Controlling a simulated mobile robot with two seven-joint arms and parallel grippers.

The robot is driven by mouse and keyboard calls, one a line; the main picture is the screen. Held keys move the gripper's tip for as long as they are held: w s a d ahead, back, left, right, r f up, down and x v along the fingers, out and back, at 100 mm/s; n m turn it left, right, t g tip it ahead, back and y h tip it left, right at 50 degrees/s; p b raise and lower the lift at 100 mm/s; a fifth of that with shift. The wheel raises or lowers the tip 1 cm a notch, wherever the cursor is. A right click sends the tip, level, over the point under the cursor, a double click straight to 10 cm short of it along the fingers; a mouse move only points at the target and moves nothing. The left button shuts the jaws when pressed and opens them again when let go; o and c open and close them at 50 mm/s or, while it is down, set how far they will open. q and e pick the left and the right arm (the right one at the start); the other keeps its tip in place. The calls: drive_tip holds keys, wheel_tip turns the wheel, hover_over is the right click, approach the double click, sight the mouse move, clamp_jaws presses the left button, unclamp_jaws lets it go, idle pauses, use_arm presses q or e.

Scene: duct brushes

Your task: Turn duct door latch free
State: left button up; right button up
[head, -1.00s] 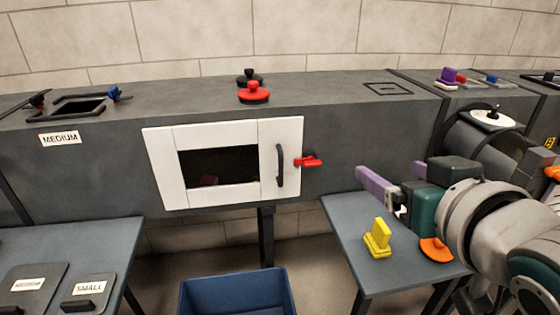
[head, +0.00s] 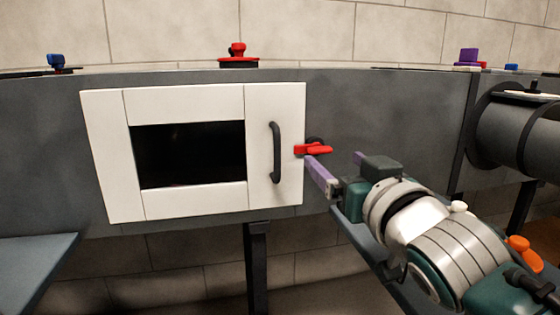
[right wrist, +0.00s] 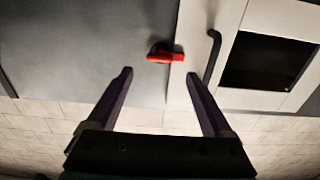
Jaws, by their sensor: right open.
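The red duct door latch (head: 316,149) sits at the right edge of the white duct door (head: 185,103), its lever lying about horizontal with the left end over the door's edge. It also shows in the right wrist view (right wrist: 165,57), just beyond and between the fingertips. My right gripper (head: 333,158) is open, with purple fingers pointing at the latch. In the right wrist view my right gripper (right wrist: 158,73) holds nothing; the latch looks slightly ahead of the fingers, and contact cannot be told. The door lies flat against the duct. My left gripper is not in view.
A black handle (head: 276,152) stands out from the door left of the latch. The door's window (head: 190,153) is dark. A red knob (head: 238,58) and blue and purple pieces stand on the duct top. A grey table (head: 30,262) is at the lower left.

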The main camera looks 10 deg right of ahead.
sight(322, 150)
drive_tip(key=w+b, duration=0.2)
drive_tip(key=w, duration=0.3)
drive_tip(key=shift+w+a, duration=0.1)
drive_tip(key=shift+w, duration=0.25)
clamp_jaws()
idle(0.4)
